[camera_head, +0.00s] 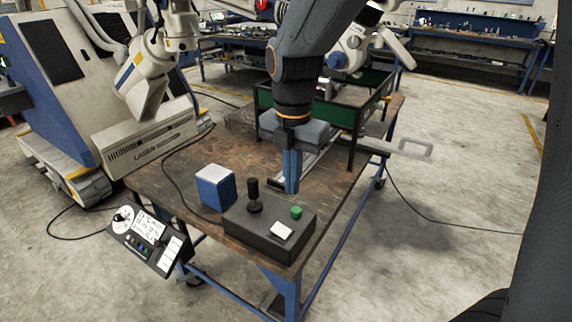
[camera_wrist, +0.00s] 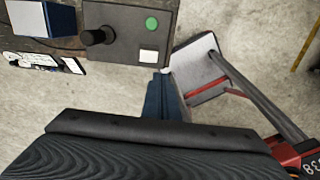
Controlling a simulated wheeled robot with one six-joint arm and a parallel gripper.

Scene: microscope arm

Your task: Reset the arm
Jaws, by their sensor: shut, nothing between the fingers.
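A dark control box (camera_head: 245,224) sits at the table's near end. It carries a black joystick (camera_head: 254,197), a round green button (camera_head: 296,212) and a white square switch (camera_head: 282,231). In the wrist view the joystick (camera_wrist: 98,37), green button (camera_wrist: 151,23) and white switch (camera_wrist: 148,56) show at the top. My gripper (camera_head: 291,188) points down with its blue fingers shut and empty, just behind the box on the green button's side. In the wrist view its fingertips (camera_wrist: 165,73) appear close to the white switch. I cannot tell their height above the box.
A blue-and-white box (camera_head: 215,187) stands left of the control box. A panel with a display (camera_head: 147,238) is at the table's near left edge. A green-walled rack (camera_head: 352,118) stands behind my gripper. White arms stand at the back left (camera_head: 148,80) and back right (camera_head: 347,50).

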